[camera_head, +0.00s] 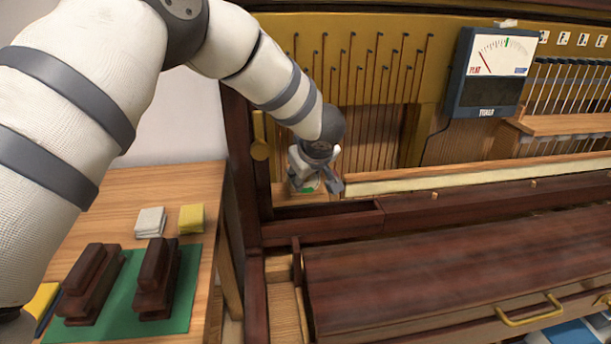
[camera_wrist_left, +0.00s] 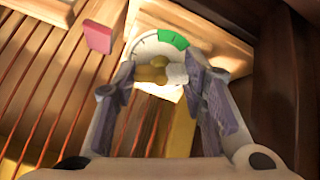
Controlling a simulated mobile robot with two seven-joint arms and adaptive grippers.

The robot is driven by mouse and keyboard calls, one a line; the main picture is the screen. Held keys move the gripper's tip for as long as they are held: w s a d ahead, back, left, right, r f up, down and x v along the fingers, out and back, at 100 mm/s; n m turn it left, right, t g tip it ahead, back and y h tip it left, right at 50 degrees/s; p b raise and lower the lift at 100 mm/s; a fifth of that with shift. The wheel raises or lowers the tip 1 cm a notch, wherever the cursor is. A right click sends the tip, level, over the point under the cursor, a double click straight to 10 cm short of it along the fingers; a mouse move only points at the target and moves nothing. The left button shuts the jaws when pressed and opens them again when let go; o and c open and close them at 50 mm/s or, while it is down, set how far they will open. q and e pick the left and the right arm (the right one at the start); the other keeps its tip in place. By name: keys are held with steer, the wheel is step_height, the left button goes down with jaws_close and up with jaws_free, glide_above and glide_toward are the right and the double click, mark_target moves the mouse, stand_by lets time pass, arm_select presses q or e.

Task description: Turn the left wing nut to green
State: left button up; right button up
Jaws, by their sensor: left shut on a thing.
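The left wing nut (camera_wrist_left: 152,74) is brass-coloured and sits in the middle of a pale round dial (camera_wrist_left: 146,48) in the left wrist view. The dial has a green sector (camera_wrist_left: 173,39) at its upper right. My left gripper (camera_head: 316,186) is down at the dial, inside the left end of the piano; it also shows in the left wrist view (camera_wrist_left: 160,82). Its fingers are shut on the wing nut, one on each side. In the head view the gripper hides the nut, and only a bit of green shows. My right gripper is out of view.
A tuner meter (camera_head: 490,72) stands at the right, its red needle toward the flat side. Strings (camera_head: 360,70) rise behind my gripper. A dark side post and wooden rails surround it. A side table (camera_head: 130,185) at left holds dark blocks and folded cloths. A pink block (camera_wrist_left: 98,36) is near the dial.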

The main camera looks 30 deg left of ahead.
arm_select(q)
steer(key=shift+r+n, duration=0.2)
steer(key=shift+n, duration=0.9)
steer(key=shift+a+f+n+p, duration=0.1)
steer(key=shift+n+p, duration=0.2)
steer(key=shift+n, duration=0.3)
steer(key=shift+f, duration=0.1)
steer(key=n, duration=0.3)
steer(key=shift+n, duration=0.5)
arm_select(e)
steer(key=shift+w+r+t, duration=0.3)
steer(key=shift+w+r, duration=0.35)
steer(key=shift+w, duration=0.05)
